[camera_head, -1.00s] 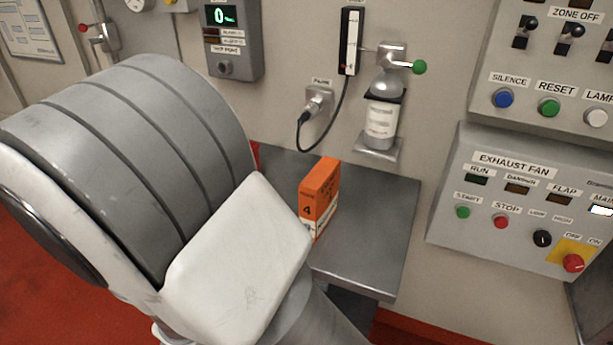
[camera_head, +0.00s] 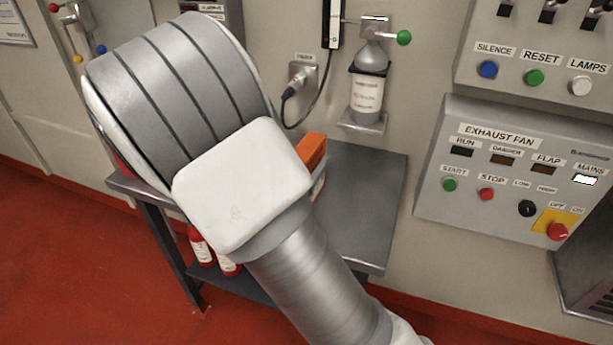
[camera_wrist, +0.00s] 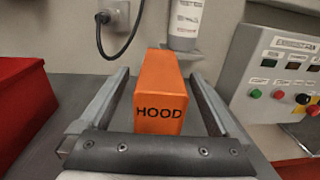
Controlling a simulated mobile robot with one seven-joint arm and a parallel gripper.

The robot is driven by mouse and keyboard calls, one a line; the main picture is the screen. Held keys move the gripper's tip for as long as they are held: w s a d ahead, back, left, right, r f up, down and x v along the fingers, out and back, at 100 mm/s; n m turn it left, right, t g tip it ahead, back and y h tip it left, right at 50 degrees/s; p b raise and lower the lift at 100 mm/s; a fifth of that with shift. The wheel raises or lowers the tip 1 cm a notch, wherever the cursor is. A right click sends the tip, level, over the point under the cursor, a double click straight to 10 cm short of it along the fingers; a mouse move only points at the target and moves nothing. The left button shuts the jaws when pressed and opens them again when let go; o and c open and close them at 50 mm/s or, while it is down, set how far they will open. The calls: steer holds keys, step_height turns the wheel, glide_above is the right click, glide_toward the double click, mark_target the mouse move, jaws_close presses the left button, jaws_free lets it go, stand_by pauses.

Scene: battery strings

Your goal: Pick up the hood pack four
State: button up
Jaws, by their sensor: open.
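The orange hood pack (camera_wrist: 161,95) stands on the grey shelf top, with the word HOOD on the face toward the wrist camera. In the wrist view my gripper (camera_wrist: 163,80) is open, with one finger on each side of the pack and a gap showing on both sides. No number can be read on the pack now.
The grey shelf top (camera_head: 370,215) is bare to the right of the pack. A red box (camera_wrist: 22,100) stands left of my gripper. Behind are a wall bottle (camera_head: 367,90), a plug with a cable (camera_head: 300,78) and the exhaust fan panel (camera_head: 510,185). Red bottles (camera_head: 200,247) stand on the lower shelf.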

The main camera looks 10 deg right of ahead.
steer(key=shift+x, duration=0.9)
steer(key=shift+c, duration=0.3)
jaws_close()
steer(key=shift+r, duration=0.1)
